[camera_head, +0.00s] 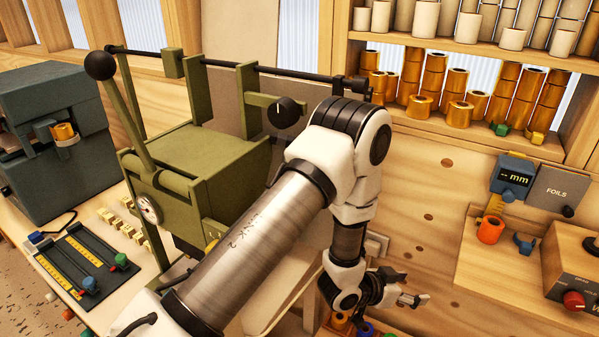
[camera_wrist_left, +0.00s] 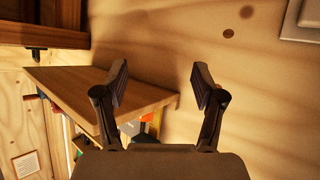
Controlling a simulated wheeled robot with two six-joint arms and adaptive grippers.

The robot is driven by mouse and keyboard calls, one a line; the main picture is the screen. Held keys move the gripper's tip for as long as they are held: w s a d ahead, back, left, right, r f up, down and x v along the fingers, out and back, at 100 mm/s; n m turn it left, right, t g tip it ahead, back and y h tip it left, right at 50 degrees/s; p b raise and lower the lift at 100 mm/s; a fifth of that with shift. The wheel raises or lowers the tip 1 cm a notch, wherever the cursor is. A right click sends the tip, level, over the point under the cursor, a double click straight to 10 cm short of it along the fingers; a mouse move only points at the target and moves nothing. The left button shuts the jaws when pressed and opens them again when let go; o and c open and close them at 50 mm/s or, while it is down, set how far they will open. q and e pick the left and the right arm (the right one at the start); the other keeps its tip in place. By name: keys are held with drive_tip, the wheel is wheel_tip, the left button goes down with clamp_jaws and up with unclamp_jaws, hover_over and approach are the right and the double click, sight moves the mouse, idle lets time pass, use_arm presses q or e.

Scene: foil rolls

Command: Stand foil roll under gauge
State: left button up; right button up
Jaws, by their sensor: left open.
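The gauge (camera_head: 513,172) is a blue-grey box with a "-- mm" display on the wooden wall at right. A yellow piece (camera_head: 495,205) hangs below it. A bright orange roll (camera_head: 490,230) stands upright on the wooden ledge under this piece; I cannot tell whether they touch. Several gold foil rolls (camera_head: 437,70) stand on the shelf at upper right. My left gripper (camera_head: 413,293) is open and empty, below and left of the ledge. Its two spread fingers show in the wrist view (camera_wrist_left: 160,82), with nothing between them. My right gripper is out of view.
A green lever machine (camera_head: 190,170) and a dark grey machine (camera_head: 50,100) stand at left. A wooden box with a red knob (camera_head: 575,300) is at far right. A wooden board (camera_wrist_left: 90,92) juts out in the wrist view, left of bare wall.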

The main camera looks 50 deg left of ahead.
use_arm(q)
drive_tip(key=s+a+f+n+g+y, duration=0.25)
drive_tip(key=s+f+g, duration=0.35)
drive_tip(key=s+f, duration=0.9)
drive_tip(key=s+a+g+y, duration=0.1)
drive_tip(key=s+g, duration=0.1)
drive_tip(key=s, duration=0.6)
drive_tip(key=s+a+f+n+g+y, duration=0.1)
drive_tip(key=s+a+g, duration=0.1)
drive_tip(key=s, duration=0.6)
drive_tip(key=shift+s+f+g, duration=0.15)
drive_tip(key=shift+s+g, duration=0.2)
drive_tip(key=shift+g, duration=0.45)
